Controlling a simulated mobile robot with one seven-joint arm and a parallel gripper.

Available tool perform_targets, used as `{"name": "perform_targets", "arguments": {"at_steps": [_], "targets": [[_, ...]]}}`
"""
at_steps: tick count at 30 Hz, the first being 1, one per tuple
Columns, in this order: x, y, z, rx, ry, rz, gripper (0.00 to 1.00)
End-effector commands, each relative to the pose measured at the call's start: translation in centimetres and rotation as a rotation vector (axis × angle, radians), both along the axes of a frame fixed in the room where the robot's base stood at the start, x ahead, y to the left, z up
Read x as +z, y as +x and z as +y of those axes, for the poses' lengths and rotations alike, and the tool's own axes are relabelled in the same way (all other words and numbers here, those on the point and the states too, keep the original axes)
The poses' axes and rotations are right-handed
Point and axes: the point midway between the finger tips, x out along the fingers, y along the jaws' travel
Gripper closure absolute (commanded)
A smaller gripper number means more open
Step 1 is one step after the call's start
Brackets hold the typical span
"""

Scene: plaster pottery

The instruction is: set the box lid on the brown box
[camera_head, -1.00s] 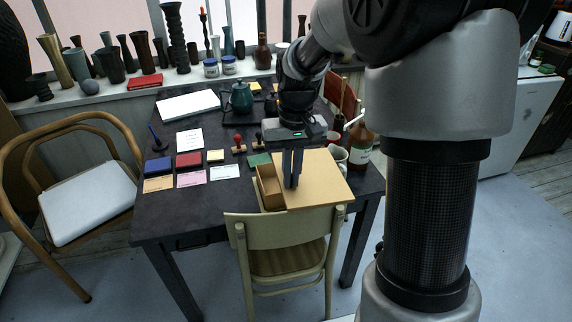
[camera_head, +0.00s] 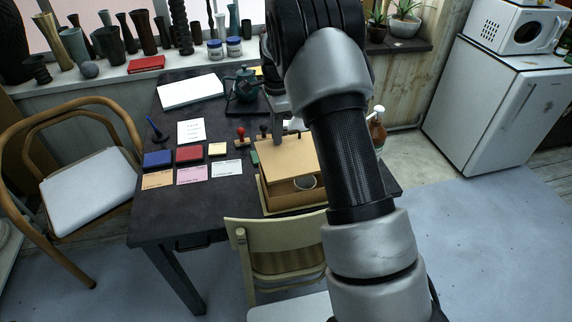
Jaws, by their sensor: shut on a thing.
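The box lid (camera_head: 285,153) is a flat tan panel over the brown box (camera_head: 297,199). It covers the back and middle of the box. The box's near side is uncovered, and a small round pale thing (camera_head: 305,183) shows in that opening. Whether the lid touches the box rim is unclear. My gripper (camera_head: 279,130) is shut on the lid at its far part, with its fingers pointing down. My arm hides most of the gripper, and the right side of the box is close behind my arm.
The dark table (camera_head: 215,205) also holds ink pads, cards, stamps and a teal teapot (camera_head: 241,85). A brown bottle (camera_head: 377,130) stands right of my arm. A cream chair (camera_head: 262,235) stands at the near edge. The table's front left is clear.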

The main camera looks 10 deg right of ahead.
Motion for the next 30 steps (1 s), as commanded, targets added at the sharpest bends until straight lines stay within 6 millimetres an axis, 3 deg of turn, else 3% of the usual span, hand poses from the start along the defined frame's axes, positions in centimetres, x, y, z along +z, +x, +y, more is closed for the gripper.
{"name": "perform_targets", "arguments": {"at_steps": [3,11,16,23,27,30], "targets": [[-2.5,-0.1,0.0,0.001,0.001,0.003,1.00],[-4.8,-0.1,0.0,0.003,0.000,0.001,1.00],[-7.3,-0.1,0.0,0.003,0.001,0.003,1.00],[-8.0,-0.1,0.0,0.003,0.001,0.002,1.00],[-8.1,-0.1,0.0,0.004,0.001,0.002,0.75],[-8.0,-0.1,0.0,0.004,0.001,0.002,0.75]]}}
